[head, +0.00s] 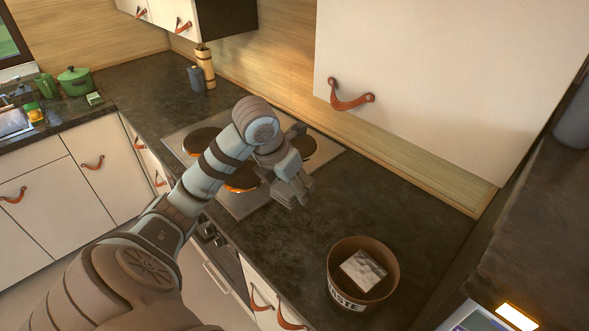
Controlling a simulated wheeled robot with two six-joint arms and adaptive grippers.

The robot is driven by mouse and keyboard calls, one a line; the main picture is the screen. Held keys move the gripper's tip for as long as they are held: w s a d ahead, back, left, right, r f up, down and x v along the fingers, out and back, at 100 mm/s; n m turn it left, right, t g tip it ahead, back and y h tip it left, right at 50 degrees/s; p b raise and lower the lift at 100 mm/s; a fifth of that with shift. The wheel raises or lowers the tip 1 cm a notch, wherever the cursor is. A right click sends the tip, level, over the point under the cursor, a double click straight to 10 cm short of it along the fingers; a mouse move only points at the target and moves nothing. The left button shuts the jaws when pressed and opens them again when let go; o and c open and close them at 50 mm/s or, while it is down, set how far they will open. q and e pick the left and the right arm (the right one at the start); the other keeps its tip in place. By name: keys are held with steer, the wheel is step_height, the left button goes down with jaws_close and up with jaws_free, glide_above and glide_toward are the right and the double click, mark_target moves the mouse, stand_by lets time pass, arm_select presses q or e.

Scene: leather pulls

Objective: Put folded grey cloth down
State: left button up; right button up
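A pale grey, folded-looking block (363,270), which may be the folded grey cloth, lies tilted inside a round brown bin (391,264) marked with lettering ending in "STE". My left gripper (298,194) is above the front right part of the hob, up and to the left of the bin and apart from it. I see no cloth in it, and its fingers are too small and seen too edge-on to tell whether they are open or shut. My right gripper is not in view.
The hob (238,205) has several round plates, partly behind my arm. A wooden mill (205,66) and a dark canister (197,79) stand behind it. The dark counter (405,204) is bare behind the bin. A white wall cabinet (440,75) with a leather pull (350,103) hangs above.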

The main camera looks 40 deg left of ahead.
arm_select(q)
steer(key=b, duration=0.5)
glide_above(297, 241)
step_height(297, 241, down, 6)
steer(key=f+b, duration=0.2)
steer(key=f, duration=0.1)
steer(key=f+b, duration=0.2)
steer(key=b, duration=0.1)
steer(key=s+f+b, duration=0.1)
steer(key=f+b, duration=0.2)
steer(key=shift+f, duration=0.3)
step_height(297, 241, down, 5)
steer(key=shift+r+b, duration=0.1)
steer(key=shift+b, duration=0.25)
steer(key=shift+f+b, duration=0.55)
steer(key=shift+f, duration=0.05)
steer(key=shift+s, duration=0.1)
steer(key=shift+s, duration=0.1)
